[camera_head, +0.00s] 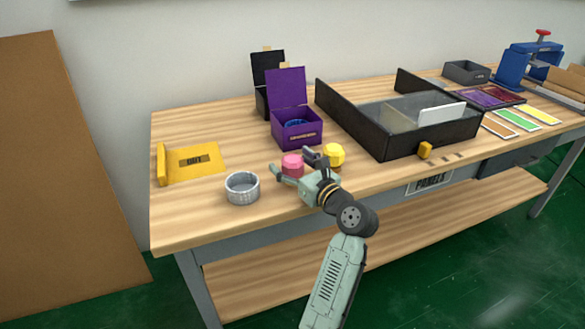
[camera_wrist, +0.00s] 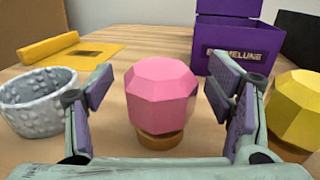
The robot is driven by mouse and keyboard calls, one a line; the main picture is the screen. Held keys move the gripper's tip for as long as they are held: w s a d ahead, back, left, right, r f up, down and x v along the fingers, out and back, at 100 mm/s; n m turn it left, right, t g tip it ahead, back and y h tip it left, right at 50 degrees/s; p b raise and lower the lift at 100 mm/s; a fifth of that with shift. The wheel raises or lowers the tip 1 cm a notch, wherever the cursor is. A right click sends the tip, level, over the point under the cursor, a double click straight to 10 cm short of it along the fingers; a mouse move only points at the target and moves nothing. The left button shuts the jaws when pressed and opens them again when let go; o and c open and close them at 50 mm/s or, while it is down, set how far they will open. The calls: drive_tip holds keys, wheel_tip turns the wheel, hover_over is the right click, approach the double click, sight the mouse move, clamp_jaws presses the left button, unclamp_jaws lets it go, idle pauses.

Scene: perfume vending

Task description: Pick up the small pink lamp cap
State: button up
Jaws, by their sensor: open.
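The small pink lamp cap (camera_head: 292,163) is a faceted pink knob on the wooden table, in front of the purple box. In the wrist view the pink cap (camera_wrist: 161,95) sits upright on a narrow brown base, centred between my fingers. My gripper (camera_head: 296,162) is open, with one finger pad on each side of the cap. In the wrist view a gap shows between the cap and each pad of my gripper (camera_wrist: 163,108). The cap's far side is hidden.
A grey metal cup (camera_head: 242,187) stands left of the cap, and a yellow faceted cap (camera_head: 334,154) stands close on its right. The open purple box (camera_head: 297,130) is behind. A black divided tray (camera_head: 398,143) lies to the right, a yellow folder (camera_head: 207,157) at the left.

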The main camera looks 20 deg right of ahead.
drive_tip(key=shift+c, duration=0.5)
drive_tip(key=c, duration=1.2)
